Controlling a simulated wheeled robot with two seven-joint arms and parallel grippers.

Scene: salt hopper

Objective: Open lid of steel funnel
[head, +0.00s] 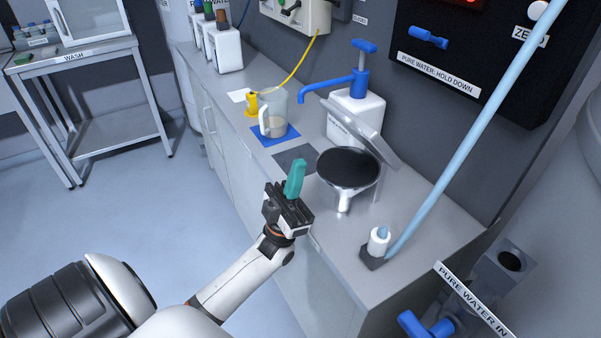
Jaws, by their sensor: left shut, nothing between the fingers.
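The steel funnel (343,200) stands on the counter right of the middle. Its round mouth shows a dark inside. Its grey lid (368,138) is tilted up on the far right side of the mouth, clear of the opening. My left gripper (296,170) is left of the funnel, near the counter's front edge. Its teal fingers are shut together with nothing between them, and they look apart from the funnel and the lid. My right gripper is not in view.
A white pump bottle (357,105) with a blue spout stands behind the lid. A clear jug (273,115) sits on a blue mat (287,139). A light-blue hose (460,130) rises on the right from a small white fitting (379,240). Open floor lies left of the counter.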

